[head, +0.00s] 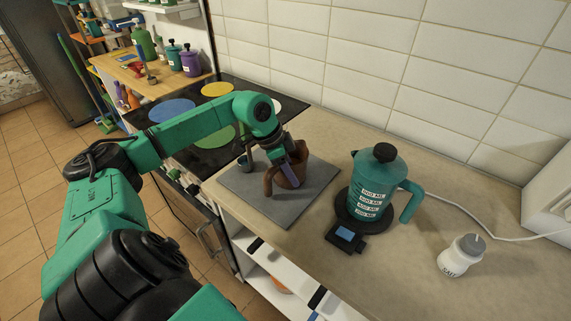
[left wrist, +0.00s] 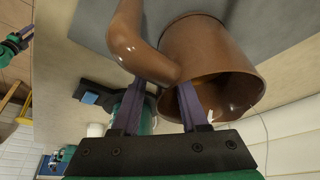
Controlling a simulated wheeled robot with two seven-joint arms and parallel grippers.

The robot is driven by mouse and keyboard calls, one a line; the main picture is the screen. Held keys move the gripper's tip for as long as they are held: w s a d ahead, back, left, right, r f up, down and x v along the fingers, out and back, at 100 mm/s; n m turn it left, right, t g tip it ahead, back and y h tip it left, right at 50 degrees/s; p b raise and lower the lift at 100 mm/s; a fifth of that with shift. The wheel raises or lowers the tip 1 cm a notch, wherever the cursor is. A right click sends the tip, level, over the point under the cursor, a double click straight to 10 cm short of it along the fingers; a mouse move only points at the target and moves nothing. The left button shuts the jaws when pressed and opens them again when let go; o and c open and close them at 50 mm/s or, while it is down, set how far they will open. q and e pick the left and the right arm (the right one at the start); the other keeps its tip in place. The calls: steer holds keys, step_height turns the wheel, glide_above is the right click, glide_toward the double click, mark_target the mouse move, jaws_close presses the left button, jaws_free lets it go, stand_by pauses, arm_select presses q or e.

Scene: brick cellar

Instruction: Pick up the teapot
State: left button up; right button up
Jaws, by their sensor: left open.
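The brown teapot (head: 291,178) stands on a grey mat (head: 264,203) on the counter, with its handle toward the left. My left gripper (head: 290,166) is over it, partly hiding it. In the left wrist view the open-topped brown body (left wrist: 210,55) and the curved brown handle (left wrist: 128,40) are close to the purple fingers of my left gripper (left wrist: 163,92). The fingers are open and apart, with the end of the handle where it meets the body between their tips. I cannot tell whether they touch it.
A green kettle (head: 376,180) on its dark base stands right of the mat, with a white salt shaker (head: 461,255) farther right. The stove (head: 185,135) is left; a tiled wall (head: 380,60) is behind.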

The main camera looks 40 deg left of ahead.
arm_select(q)
steer(key=shift+w+f, duration=0.1)
steer(key=shift+f, duration=0.05)
jaws_close()
stand_by(1.3)
